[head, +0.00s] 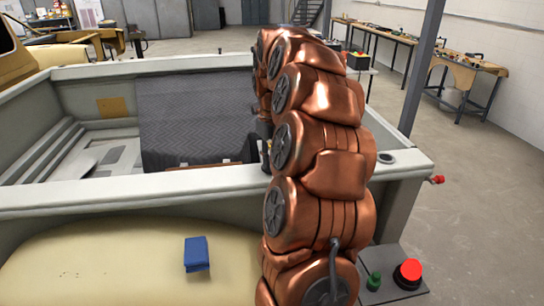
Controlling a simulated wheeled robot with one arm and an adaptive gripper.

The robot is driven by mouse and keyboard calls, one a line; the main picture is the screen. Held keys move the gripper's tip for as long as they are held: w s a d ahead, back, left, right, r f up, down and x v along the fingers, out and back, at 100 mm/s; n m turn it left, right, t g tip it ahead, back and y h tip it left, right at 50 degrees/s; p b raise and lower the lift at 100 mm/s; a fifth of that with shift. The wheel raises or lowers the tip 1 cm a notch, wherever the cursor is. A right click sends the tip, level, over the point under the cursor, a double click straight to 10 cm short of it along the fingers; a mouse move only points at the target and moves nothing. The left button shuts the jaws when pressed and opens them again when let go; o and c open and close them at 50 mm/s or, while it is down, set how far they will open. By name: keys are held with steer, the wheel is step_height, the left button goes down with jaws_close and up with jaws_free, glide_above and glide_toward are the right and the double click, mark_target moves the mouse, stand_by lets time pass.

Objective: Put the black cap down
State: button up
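My copper-coloured arm stands upright across the middle of the head view. My gripper (265,142) is mostly hidden behind it; only small dark parts show at the arm's left edge, above the truck bed's near wall. I cannot see its fingers or whether it holds anything. No black cap can be made out for certain. A small round dark-rimmed thing with a paler centre (387,157) lies on the pale truck bed's rim, right of my arm; I cannot tell whether it is the cap.
The open truck bed (120,196) has pale walls and a dark textured cover (195,118) inside. A blue block-like thing (197,254) lies on the cream surface in front. Workbenches (462,66) stand at the back right. A grey post (421,68) rises behind the bed; floor right is clear.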

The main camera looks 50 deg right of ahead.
steer(key=shift+f, duration=0.3)
steer(key=shift+f, duration=0.15)
steer(key=o, duration=0.9)
steer(key=shift+o, duration=0.2)
steer(key=shift+r, duration=0.4)
steer(key=shift+r+b, duration=1.5)
steer(key=shift+r, duration=1.85)
steer(key=shift+r+p, duration=1.65)
steer(key=shift+r, duration=0.8)
